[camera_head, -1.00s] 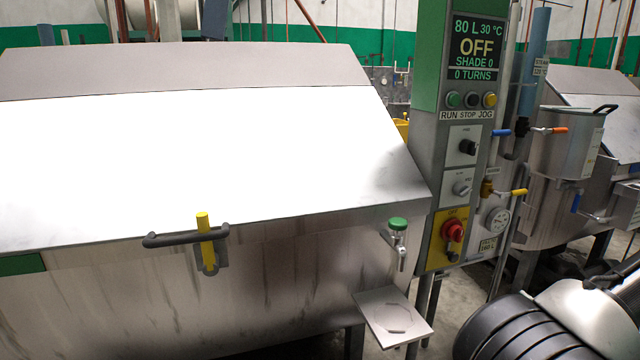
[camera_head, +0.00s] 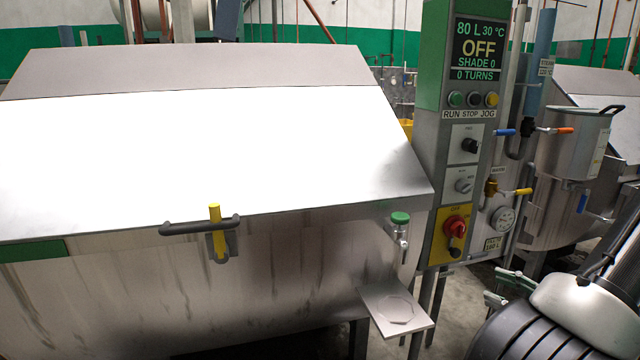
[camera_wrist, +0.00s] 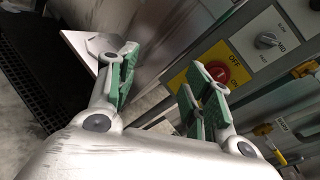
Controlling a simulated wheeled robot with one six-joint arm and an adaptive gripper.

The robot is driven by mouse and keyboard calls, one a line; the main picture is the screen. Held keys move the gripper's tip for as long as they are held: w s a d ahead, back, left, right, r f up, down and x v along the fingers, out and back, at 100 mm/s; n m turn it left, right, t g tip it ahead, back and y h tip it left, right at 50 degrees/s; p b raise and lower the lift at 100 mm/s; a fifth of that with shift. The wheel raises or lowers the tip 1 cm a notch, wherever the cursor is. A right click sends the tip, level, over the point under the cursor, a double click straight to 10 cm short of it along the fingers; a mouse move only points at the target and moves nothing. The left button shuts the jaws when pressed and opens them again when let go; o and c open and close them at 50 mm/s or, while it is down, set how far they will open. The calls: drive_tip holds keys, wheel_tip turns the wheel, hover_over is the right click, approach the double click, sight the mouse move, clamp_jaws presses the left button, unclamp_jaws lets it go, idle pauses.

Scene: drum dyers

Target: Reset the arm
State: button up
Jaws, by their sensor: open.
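My gripper (camera_wrist: 160,92) is open and empty in the wrist view, its two green-padded fingers spread apart. Between and beyond the fingers are the machine's side and the control panel. The red switch knob (camera_wrist: 217,73) on its yellow plate shows just behind the right finger. In the head view my arm fills the lower right corner, and part of my gripper (camera_head: 505,290) shows at its left, low beside the panel. The red knob (camera_head: 455,229) sits above and left of it, clear of the fingers.
A large steel drum machine (camera_head: 180,285) with a closed-looking lid fills the left. A small shelf (camera_head: 397,306) juts out below the green-topped tap (camera_head: 400,219). The control column (camera_head: 462,130) reads OFF. Pipes, valves and a steel pot (camera_head: 570,145) stand at the right.

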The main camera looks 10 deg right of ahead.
drive_tip(key=s+a+r+n+g+y, duration=0.1)
drive_tip(key=s+a+r+n+g, duration=0.1)
drive_tip(key=a+r+n+g, duration=0.45)
drive_tip(key=s+a+r+n+g+y, duration=0.15)
drive_tip(key=a+r+n+g, duration=0.25)
drive_tip(key=a+n+g, duration=0.4)
drive_tip(key=s+a+r+n+t+h, duration=0.1)
drive_tip(key=s+r+n+t+h, duration=0.3)
drive_tip(key=r+n+h, duration=0.6)
wheel_tip(320, 180, up, 2)
drive_tip(key=shift+a+r, duration=0.1)
drive_tip(key=shift+a, duration=0.3)
drive_tip(key=shift+h, duration=0.25)
